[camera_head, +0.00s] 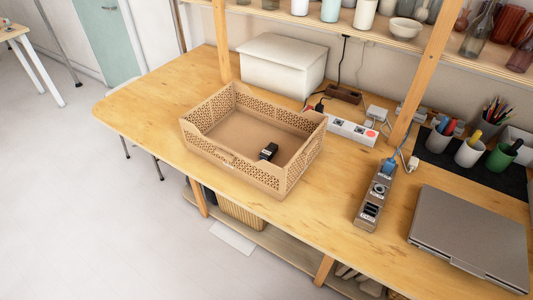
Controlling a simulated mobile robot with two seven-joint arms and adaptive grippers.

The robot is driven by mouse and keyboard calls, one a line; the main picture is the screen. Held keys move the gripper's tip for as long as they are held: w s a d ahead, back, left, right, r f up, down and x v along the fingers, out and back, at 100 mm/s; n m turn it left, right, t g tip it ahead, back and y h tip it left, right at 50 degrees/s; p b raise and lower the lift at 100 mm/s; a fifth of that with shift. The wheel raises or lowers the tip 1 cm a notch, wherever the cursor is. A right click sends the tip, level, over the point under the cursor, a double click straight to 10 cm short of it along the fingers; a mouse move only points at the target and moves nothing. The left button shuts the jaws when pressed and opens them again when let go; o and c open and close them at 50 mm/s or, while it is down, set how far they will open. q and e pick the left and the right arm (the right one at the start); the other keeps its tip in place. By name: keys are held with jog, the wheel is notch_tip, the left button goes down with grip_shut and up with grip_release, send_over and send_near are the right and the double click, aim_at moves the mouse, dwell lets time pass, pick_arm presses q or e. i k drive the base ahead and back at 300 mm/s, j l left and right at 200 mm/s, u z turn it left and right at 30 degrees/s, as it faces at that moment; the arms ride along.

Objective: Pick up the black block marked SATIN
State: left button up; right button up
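A small black block (268,152) lies inside the open brown crate (232,164) on the wooden table, near the crate's right front part. A light patch shows on it, but I cannot read any marking at this size. The crate's perforated walls stand around the block, and the crate floor around it looks bare. Neither of my grippers shows in the head view.
A white lidded box (282,66) stands behind the crate. A white power strip (351,130) lies to the crate's right, and a grey power strip (374,199) lies farther right. A closed laptop (468,238) is at the right. The table's left end is clear.

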aim_at(268, 152)
jog(key=i+j+z, duration=0.15)
jog(key=j+z, duration=0.5)
jog(key=i+j+z, duration=0.1)
jog(key=j+z, duration=0.25)
jog(key=j, duration=0.1)
